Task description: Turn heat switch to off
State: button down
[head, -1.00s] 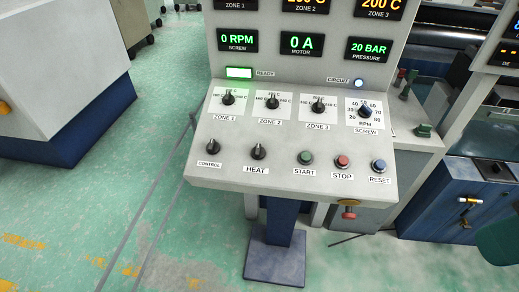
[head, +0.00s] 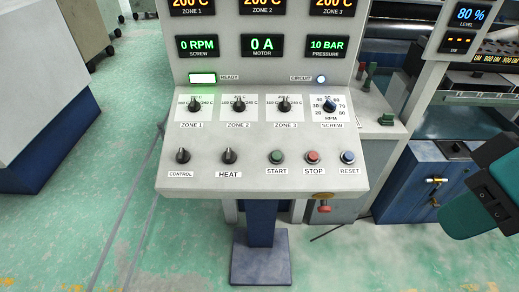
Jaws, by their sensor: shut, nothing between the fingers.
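The heat switch (head: 228,156) is a black rotary knob above the HEAT label on the sloped grey control panel (head: 255,182). It sits between the control knob (head: 183,155) on its left and the green START button (head: 277,156) on its right. Its pointer looks roughly upright, but the knob is too small to read its position surely. A teal and dark part of my arm shows at the right edge, well apart from the panel. My gripper's fingers are not in view, and nothing touches the heat switch.
Zone knobs (head: 239,105) and the screw knob (head: 330,105) sit above the heat switch. The STOP (head: 312,156) and RESET (head: 348,156) buttons are to its right. A red knob (head: 324,208) hangs under the panel.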

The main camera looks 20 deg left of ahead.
aim_at(229, 157)
jog(key=u, duration=2.15)
jog(key=i, duration=1.05)
jog(key=z, duration=2.15)
